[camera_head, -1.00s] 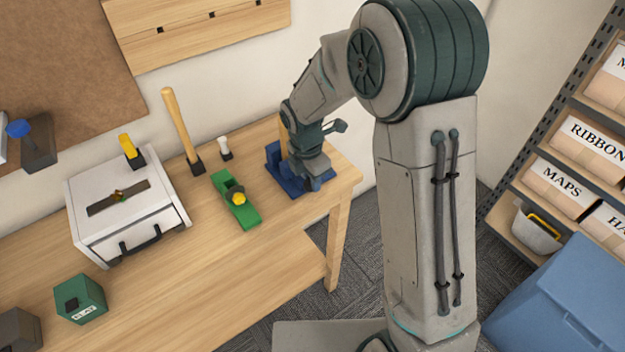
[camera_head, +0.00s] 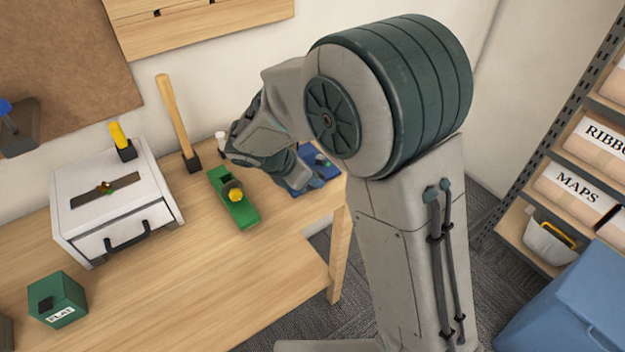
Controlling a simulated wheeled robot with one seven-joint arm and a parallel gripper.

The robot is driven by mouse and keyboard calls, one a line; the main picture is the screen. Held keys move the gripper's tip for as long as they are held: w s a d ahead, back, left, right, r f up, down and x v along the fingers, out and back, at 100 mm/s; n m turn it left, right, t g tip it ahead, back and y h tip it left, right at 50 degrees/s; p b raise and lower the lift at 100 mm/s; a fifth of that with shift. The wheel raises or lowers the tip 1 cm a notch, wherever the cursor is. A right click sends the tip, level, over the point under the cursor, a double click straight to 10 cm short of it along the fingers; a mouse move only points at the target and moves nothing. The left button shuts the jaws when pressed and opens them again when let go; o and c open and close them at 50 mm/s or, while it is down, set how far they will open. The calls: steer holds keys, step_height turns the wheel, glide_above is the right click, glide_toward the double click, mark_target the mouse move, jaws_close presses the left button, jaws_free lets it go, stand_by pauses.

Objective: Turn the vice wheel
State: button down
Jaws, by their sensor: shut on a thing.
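The blue vice (camera_head: 325,165) sits at the right end of the wooden workbench and is partly covered by my arm. My gripper (camera_head: 312,182) is down at the vice's front side, shut on the vice wheel. The wheel itself is hidden behind the gripper and wrist, so its angle cannot be seen.
A green hand plane (camera_head: 233,203) with a yellow knob lies left of the vice. A mallet (camera_head: 174,115) with a wooden handle, a white box (camera_head: 110,205) and a green box labelled FLAT (camera_head: 58,300) stand further left. A blue bin (camera_head: 560,300) and shelf (camera_head: 540,235) are at right.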

stand_by(0.4)
steer(key=c, duration=1.3)
jaws_free()
steer(key=shift+c, duration=0.2)
steer(key=v, duration=1.4)
steer(key=shift+f+p, duration=0.15)
steer(key=shift+p, duration=0.15)
steer(key=shift+a, duration=0.1)
